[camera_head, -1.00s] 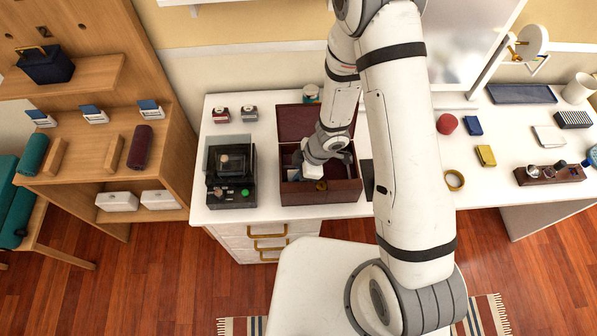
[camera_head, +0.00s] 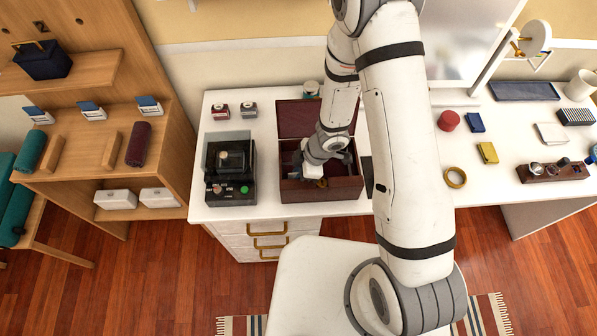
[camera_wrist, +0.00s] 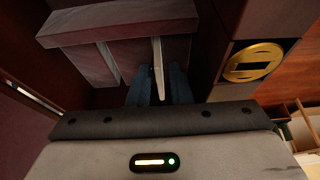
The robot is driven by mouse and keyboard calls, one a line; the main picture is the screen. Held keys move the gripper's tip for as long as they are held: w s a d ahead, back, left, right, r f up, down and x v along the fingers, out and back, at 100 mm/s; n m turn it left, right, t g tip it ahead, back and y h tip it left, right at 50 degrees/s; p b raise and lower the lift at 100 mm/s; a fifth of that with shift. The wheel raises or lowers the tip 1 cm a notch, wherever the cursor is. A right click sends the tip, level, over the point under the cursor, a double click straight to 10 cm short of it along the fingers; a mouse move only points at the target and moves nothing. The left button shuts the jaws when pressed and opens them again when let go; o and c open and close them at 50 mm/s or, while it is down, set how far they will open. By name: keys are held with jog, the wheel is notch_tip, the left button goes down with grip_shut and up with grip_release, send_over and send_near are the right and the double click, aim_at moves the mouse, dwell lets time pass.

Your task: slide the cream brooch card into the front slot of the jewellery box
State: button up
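The dark red jewellery box (camera_head: 338,190) stands open on the white table in the head view, lid raised at the back. My gripper (camera_head: 308,177) reaches down into it. In the wrist view, my gripper's blue fingers (camera_wrist: 161,88) are close together on either side of the thin cream brooch card (camera_wrist: 158,65), seen edge-on. They appear shut on it. The card's far end lies beside grey-mauve padded ridges (camera_wrist: 125,60) in the box. Whether it is inside a slot is unclear. A brass oval plate (camera_wrist: 252,62) shows at the right. The card cannot be made out in the head view.
A black case (camera_head: 230,170) with a clear lid stands close left of the box. A brass ring (camera_head: 455,177) and a yellow box (camera_head: 487,152) lie to the right. A white seat (camera_head: 310,285) is in front.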

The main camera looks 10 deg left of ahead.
jog(key=shift+o, duration=1.1)
jog(key=p+v, duration=0.3)
jog(key=v, duration=0.4)
jog(key=shift+r, duration=0.35)
jog(key=shift+w+d, duration=0.1)
jog(key=shift+d, duration=0.05)
